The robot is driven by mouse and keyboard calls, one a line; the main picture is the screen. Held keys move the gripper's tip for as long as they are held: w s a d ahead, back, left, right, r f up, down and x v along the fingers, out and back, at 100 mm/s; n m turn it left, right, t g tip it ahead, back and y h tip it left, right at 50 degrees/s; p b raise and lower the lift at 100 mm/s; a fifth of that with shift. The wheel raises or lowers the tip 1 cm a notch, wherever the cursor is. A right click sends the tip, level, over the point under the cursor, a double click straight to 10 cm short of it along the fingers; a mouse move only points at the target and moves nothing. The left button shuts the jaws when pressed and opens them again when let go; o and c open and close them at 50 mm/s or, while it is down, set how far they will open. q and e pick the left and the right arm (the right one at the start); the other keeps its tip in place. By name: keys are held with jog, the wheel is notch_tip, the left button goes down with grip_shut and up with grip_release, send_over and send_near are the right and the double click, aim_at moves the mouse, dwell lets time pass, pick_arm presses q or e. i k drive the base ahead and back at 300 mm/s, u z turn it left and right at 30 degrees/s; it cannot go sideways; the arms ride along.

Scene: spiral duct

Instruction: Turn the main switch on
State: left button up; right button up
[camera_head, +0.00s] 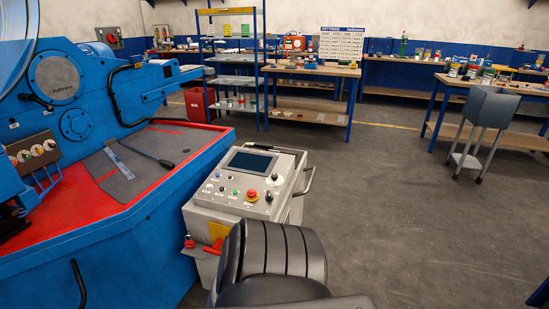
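A grey control console (236,190) stands at the centre, with a screen, several knobs and buttons and a red emergency stop on its sloping top. On its front face a red handle (213,246) sits by a yellow plate (218,231). It looks like a main switch, but its on or off position cannot be told. A dark arm link of mine rises in front of the console and hides part of its front, close to the red handle. No gripper fingers show.
A large blue machine (130,210) with a red-edged bed fills the left. A red knob (189,241) juts from the console's left side. A grey stand (482,125) is at the right. Workbenches and a shelf line the back. The floor right of the console is clear.

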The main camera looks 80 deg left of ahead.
aim_at(269, 197)
jog(key=u, duration=0.45)
jog(key=i, duration=0.65)
jog(key=u, duration=1.3)
jog(key=i, duration=0.45)
jog(key=u, duration=0.4)
